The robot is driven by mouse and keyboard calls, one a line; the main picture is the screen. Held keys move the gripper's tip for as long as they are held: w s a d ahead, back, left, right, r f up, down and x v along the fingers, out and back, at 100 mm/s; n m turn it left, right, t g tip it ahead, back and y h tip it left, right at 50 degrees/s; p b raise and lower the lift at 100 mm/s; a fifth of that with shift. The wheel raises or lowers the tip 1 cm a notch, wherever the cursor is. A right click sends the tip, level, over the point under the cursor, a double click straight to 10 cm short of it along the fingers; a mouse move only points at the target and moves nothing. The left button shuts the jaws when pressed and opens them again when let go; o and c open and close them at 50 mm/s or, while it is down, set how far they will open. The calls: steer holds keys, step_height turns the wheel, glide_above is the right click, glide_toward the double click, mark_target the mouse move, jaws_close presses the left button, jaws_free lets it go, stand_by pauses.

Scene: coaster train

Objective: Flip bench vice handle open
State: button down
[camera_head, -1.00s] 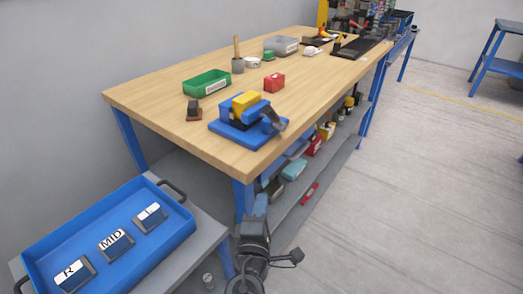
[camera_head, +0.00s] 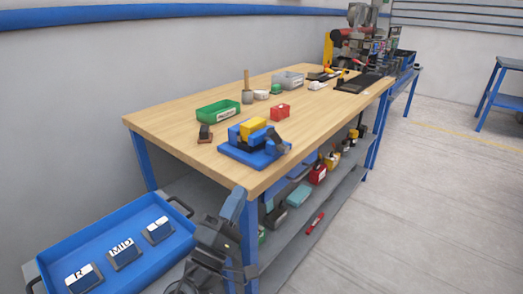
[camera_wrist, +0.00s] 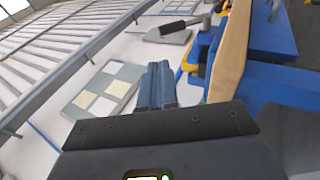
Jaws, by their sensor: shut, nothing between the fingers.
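The blue bench vice (camera_head: 240,152) stands on the near right corner of the wooden workbench, with a yellow block (camera_head: 253,127) on top. Its dark handle (camera_head: 279,141) is at the right side of the vice, close to the bench's right edge; its exact angle is too small to tell. My gripper (camera_head: 233,206) is in front of the bench's near corner, below the tabletop, apart from the vice and handle. In the wrist view, its blue-grey fingers (camera_wrist: 156,86) are together and empty. I cannot make out the vice handle in that view.
The wooden bench top (camera_head: 180,118) holds a green bin (camera_head: 218,111), a red box (camera_head: 280,111) and a small dark block (camera_head: 204,133). A blue tray (camera_head: 60,262) with labelled blocks stands at lower left. Shelves below hold several items. Floor (camera_head: 400,200) at right is clear.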

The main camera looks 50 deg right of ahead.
mark_target(269, 135)
steer(key=p+x, duration=0.3)
steer(key=x, duration=1.1)
steer(key=shift+p, duration=0.3)
steer(key=shift+r, duration=0.1)
